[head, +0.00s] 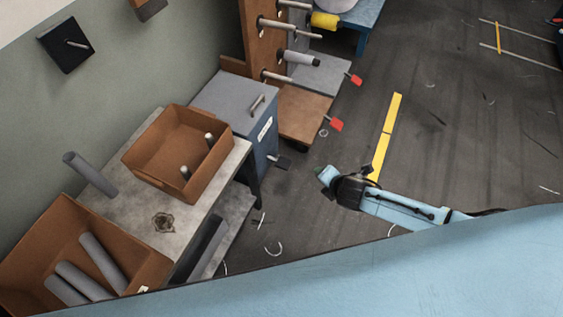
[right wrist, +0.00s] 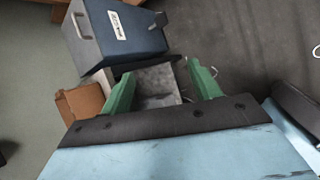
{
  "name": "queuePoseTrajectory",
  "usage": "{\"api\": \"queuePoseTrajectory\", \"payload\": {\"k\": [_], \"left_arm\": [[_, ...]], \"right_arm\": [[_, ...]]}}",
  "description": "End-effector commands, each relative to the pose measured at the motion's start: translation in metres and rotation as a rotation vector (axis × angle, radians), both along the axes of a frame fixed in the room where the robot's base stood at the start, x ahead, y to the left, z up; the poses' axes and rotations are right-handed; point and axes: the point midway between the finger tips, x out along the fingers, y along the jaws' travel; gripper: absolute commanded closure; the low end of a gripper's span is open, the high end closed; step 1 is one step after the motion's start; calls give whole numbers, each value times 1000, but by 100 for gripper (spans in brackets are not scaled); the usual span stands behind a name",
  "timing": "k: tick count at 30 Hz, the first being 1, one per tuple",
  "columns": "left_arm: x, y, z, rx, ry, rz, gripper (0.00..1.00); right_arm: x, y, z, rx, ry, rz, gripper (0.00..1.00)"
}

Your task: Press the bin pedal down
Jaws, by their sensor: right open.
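The bin (head: 262,138) is a blue box with a grey lid, a bar handle and a white label, standing beside the worktable. Its pedal (head: 281,162) is a small black plate sticking out low at the front; it looks raised off the floor. The bin (right wrist: 125,42) also shows at the upper left of the right wrist view, with a dark piece at its right that seems to be the pedal (right wrist: 160,19). My right gripper (head: 326,176) is to the right of the pedal, apart from it. In the right wrist view its green fingers (right wrist: 162,88) are open and empty. My left gripper is out of view.
A worktable (head: 140,208) with a brown tray (head: 160,184) stands left of the bin. A brown crate (head: 127,258) holds grey rolls. Floor (head: 325,145) between gripper and pedal is clear.

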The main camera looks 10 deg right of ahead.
Motion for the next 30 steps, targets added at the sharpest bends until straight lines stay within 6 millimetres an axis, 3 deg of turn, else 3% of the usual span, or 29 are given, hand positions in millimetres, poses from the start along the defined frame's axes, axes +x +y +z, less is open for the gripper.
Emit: {"api": "queuePoseTrajectory", "payload": {"k": [5, 8, 11, 14, 17, 18, 21, 25, 27, 30], "left_arm": [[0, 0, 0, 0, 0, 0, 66], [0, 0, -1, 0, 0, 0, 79], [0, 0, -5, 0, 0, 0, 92], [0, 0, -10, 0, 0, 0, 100], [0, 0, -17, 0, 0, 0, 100], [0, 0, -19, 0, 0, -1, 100], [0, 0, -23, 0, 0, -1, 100], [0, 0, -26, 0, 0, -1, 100], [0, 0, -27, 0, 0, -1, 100], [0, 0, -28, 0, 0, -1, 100]], "right_arm": [[0, 0, 0, 0, 0, 0, 38], [-4, -1, -8, 25, 12, -35, 38], [-23, -7, -37, 124, 60, -183, 38], [-65, -18, -89, 294, 145, -472, 38], [-138, -28, -148, 474, 242, -845, 38], [-172, -30, -169, 534, 278, -1000, 38], [-258, -28, -208, 647, 346, -1357, 38], [-341, -21, -232, 713, 384, -1682, 38], [-367, -17, -236, 731, 390, -1784, 38], [-386, -14, -239, 738, 393, -1856, 38]]}}
